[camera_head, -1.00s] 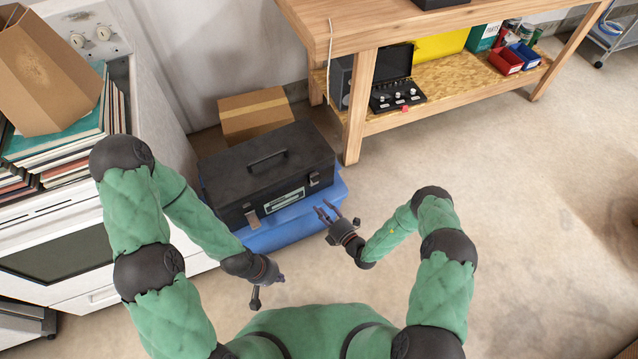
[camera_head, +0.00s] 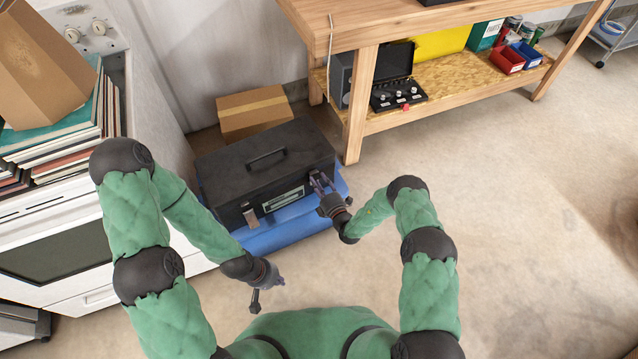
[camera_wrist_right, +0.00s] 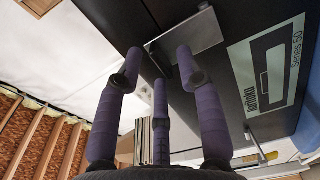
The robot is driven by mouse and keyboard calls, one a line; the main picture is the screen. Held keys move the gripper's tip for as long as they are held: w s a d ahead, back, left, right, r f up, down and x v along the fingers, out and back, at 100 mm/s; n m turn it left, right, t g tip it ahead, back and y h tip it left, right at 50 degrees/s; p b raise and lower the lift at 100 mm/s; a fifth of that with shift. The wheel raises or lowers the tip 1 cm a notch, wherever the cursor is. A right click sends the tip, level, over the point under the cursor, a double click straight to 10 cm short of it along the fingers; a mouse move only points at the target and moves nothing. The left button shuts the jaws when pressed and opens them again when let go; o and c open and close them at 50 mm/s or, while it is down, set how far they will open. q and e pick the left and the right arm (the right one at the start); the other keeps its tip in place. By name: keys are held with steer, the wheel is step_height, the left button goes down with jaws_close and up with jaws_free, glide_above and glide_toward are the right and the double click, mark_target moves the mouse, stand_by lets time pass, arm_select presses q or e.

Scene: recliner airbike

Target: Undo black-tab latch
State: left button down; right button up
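Another latch sits at the right end, mostly hidden by my right gripper (camera_head: 322,186) in the head view. The right wrist view shows that latch as a silver plate (camera_wrist_right: 200,38) close to the fingertips of my right gripper (camera_wrist_right: 158,65). Its fingers are spread, and contact is unclear. My left gripper (camera_head: 268,291) is open and empty, low in front of the toolbox.
The toolbox rests on a blue container (camera_head: 285,228). A cardboard box (camera_head: 253,112) lies behind it. A white stove (camera_head: 75,240) with stacked books is on the left. A wooden workbench (camera_head: 357,100) stands behind and right. The floor at right is clear.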

steer(key=shift+w+a, duration=0.1)
steer(key=shift+w, duration=0.1)
jaws_close()
